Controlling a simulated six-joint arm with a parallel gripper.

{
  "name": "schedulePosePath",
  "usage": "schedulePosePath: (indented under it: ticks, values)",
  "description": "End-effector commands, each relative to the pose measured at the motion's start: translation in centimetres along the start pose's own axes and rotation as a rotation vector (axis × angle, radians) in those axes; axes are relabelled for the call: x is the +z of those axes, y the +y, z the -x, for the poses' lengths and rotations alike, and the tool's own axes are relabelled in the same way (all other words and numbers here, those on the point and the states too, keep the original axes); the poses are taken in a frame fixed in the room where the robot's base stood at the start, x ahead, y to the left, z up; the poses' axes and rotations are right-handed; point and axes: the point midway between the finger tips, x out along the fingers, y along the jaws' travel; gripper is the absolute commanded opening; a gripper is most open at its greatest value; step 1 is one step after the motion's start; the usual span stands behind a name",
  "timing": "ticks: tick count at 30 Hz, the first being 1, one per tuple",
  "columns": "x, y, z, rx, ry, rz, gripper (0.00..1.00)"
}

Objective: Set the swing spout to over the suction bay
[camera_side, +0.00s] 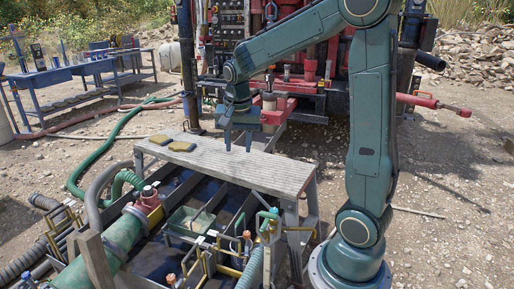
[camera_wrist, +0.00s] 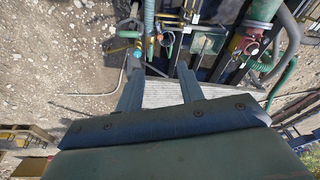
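My gripper (camera_side: 238,148) is open and empty above the grey plank walkway (camera_side: 225,160) across the mud tank, fingers pointing down. In the wrist view its two fingers (camera_wrist: 159,76) are spread apart over the planks. A teal pipe fitting with a thin arm (camera_side: 268,214), probably the swing spout, stands at the tank's near right corner, apart from my gripper. It seems to show in the wrist view at the top of a pale green hose (camera_wrist: 150,35). The tank has several dark compartments (camera_side: 222,212); I cannot tell which is the suction bay.
A thick green pipe (camera_side: 120,238) with a red valve (camera_side: 149,197) lies along the tank's left. Two yellowish pads (camera_side: 182,146) lie on the walkway. Yellow-framed gates (camera_side: 196,262) stand at the front. A blue bench (camera_side: 75,70) is far left. Gravel is open at right.

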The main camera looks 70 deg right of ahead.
Motion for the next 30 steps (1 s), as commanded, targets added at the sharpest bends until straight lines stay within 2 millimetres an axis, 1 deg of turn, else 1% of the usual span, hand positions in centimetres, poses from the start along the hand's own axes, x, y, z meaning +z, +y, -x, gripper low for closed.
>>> schedulePosePath:
  ticks: [1, 3, 8, 14, 18, 23, 30]
  values:
    - [-1.0, 0.0, -1.1, 0.023, -0.007, -0.053, 0.38]
    - [-2.2, 0.0, -2.5, 0.05, -0.012, -0.129, 0.38]
    - [-4.9, 0.3, -5.9, 0.112, -0.021, -0.301, 0.38]
    - [-7.9, 1.5, -10.6, 0.194, -0.025, -0.514, 0.38]
    - [-9.8, 2.7, -14.1, 0.251, -0.022, -0.661, 0.38]
    - [-11.5, 4.6, -18.4, 0.319, -0.014, -0.828, 0.38]
    - [-13.2, 8.2, -25.0, 0.426, 0.008, -1.073, 0.38]
